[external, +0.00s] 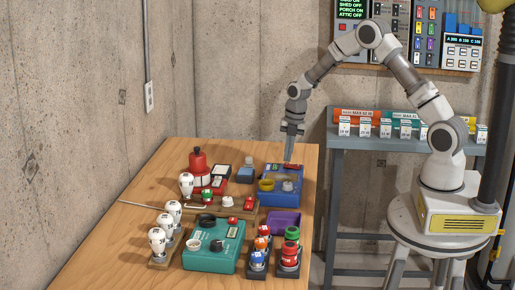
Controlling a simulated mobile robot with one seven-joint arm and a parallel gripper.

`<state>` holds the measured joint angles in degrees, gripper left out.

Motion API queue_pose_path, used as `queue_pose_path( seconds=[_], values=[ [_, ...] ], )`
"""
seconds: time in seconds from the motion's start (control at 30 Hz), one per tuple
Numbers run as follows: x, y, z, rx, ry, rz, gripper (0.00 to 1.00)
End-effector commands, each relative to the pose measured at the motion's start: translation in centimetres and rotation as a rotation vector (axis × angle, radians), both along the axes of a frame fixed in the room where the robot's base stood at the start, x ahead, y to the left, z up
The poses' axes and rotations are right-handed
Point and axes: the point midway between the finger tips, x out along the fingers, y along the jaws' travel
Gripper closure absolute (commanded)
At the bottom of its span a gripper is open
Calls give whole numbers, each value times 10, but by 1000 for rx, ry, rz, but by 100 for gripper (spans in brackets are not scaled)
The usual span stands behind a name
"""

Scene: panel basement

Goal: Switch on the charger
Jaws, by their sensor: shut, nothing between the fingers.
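My gripper (289,157) points straight down at the far right part of the wooden table, with its fingers shut and empty. Its tips are at the back edge of a blue box-shaped device (290,198) with a yellow round part on it. I cannot tell whether the tips touch it. This blue device may be the charger, but no label on it is readable. The tips hide a small part of its back edge. A switch on it is too small to make out.
A teal device (230,258) with knobs stands at the table's front. White bulbs (157,240) stand left, a red bottle-like thing (198,163) at the back, and a purple tray (283,223) in front of the blue device. Bare wood (95,255) is free at left. A shelf (395,140) stands behind.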

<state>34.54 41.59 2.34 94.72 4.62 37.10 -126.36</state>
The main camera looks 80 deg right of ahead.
Motion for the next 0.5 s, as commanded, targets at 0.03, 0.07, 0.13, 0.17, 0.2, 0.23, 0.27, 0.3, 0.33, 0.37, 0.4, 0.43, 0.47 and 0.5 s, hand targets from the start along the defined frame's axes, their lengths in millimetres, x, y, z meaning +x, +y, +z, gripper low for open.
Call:
queue_pose_path(
  seconds=[0.03,0.07,0.13,0.17,0.2,0.23,0.27,0.3,0.33,0.37,0.4,0.43,0.47,0.5],
  values=[
    [0,0,-3,0,1,1,100],
    [1,0,-4,0,1,1,100],
    [1,0,-6,0,0,1,100],
    [1,0,-7,0,0,1,100],
    [1,0,-7,-1,0,1,100],
    [1,0,-7,-1,0,1,100],
    [1,0,-7,-1,0,1,100],
    [1,0,-7,-1,0,1,100],
    [1,0,-7,-1,0,1,100],
    [1,0,-7,-1,0,1,100],
    [1,0,-7,-1,0,1,100],
    [1,0,-7,0,0,1,100],
    [1,0,-7,0,1,1,100],
    [2,0,-7,1,6,1,100]
  ],
)
